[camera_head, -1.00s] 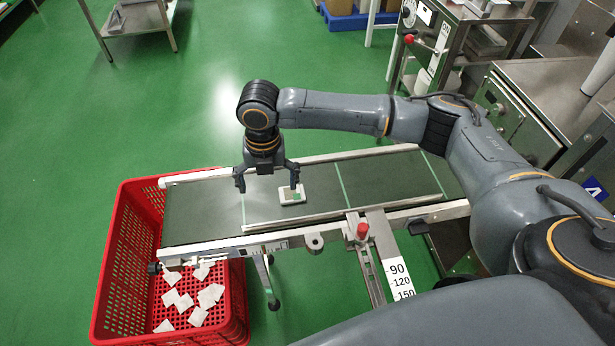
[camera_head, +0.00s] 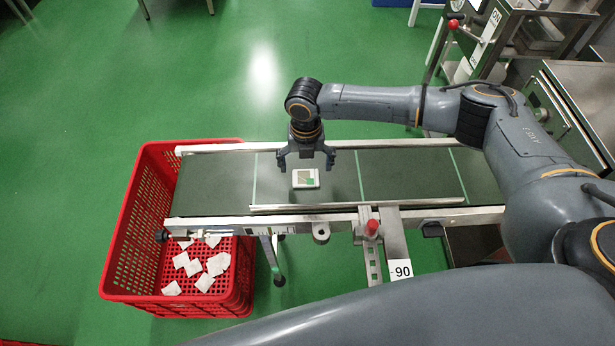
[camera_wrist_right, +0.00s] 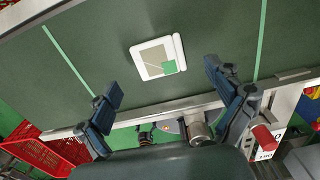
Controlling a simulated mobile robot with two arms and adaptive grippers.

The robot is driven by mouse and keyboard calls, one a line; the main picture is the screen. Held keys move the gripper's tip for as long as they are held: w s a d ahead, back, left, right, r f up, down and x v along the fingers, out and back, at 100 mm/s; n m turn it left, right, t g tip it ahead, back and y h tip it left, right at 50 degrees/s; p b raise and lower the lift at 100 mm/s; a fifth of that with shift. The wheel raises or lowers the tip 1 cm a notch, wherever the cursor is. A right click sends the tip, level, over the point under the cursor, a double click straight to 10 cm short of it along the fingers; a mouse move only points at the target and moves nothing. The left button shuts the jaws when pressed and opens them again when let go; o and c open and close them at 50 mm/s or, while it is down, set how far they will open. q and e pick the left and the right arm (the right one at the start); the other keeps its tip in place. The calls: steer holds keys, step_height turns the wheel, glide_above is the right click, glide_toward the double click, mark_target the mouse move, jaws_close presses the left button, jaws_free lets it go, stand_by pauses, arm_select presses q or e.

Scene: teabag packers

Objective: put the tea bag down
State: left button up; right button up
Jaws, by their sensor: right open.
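A white tea bag with a green tag (camera_head: 306,179) lies flat on the dark green conveyor belt (camera_head: 410,175), between two light green cross lines. My right gripper (camera_head: 306,166) is open and empty above the belt, just behind the tea bag in the head view. In the right wrist view the tea bag (camera_wrist_right: 158,57) lies on the belt beyond my spread fingertips (camera_wrist_right: 163,82), apart from both. My left gripper is not in view.
A red crate (camera_head: 150,215) with several white tea bags (camera_head: 205,282) stands at the belt's left end. A red knob (camera_head: 371,229) sits on the belt's front rail. Metal equipment (camera_head: 560,125) stands at the right.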

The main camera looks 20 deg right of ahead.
mark_target(306, 177)
step_height(306, 177, down, 4)
steer(key=shift+r, duration=0.15)
steer(key=c, duration=0.8)
